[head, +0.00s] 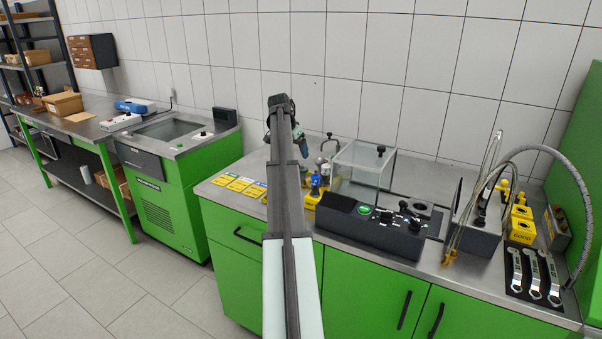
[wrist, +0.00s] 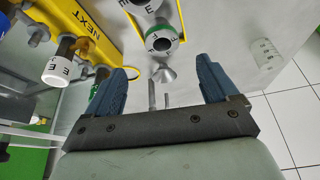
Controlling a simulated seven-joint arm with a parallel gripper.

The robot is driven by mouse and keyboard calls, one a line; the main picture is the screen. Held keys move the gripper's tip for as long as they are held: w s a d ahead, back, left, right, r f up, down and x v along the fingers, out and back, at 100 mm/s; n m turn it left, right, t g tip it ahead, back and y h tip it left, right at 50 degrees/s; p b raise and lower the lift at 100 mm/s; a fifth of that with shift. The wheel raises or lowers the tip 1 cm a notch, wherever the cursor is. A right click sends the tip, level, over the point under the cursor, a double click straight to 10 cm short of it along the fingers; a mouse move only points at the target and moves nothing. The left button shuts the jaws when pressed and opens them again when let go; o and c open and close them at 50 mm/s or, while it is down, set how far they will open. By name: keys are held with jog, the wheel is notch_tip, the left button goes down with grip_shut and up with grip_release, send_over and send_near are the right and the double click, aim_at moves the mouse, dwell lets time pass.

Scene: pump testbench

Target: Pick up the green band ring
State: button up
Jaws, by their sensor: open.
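In the wrist view, a white round part with a green band (wrist: 162,37) and a dark centre stands at the top middle, marked with a letter that looks like F. A shiny metal cone (wrist: 163,72) shows just below it. My gripper (wrist: 160,72) is open, with one blue finger on each side of the cone and nothing held between them. The green-banded part lies just beyond the fingertips, apart from both. In the head view my gripper (head: 269,136) hangs over the bench's back left; the ring cannot be made out there.
A yellow holder marked NEXT (wrist: 82,32) lies at upper left in the wrist view, with a white, black-banded part (wrist: 58,68) beside it. A small pale cup (wrist: 264,52) stands right. In the head view, a clear box (head: 362,165) and dark control panel (head: 370,228) stand right of my arm.

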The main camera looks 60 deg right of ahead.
aim_at(301, 170)
jog(key=x, duration=0.5)
jog(key=shift+f, duration=0.4)
jog(key=shift+x, duration=3.1)
jog(key=shift+w+a, duration=0.1)
jog(key=shift+w, duration=0.05)
jog(key=c, duration=1.2)
jog(key=shift+o, duration=0.2)
jog(key=shift+r, duration=0.1)
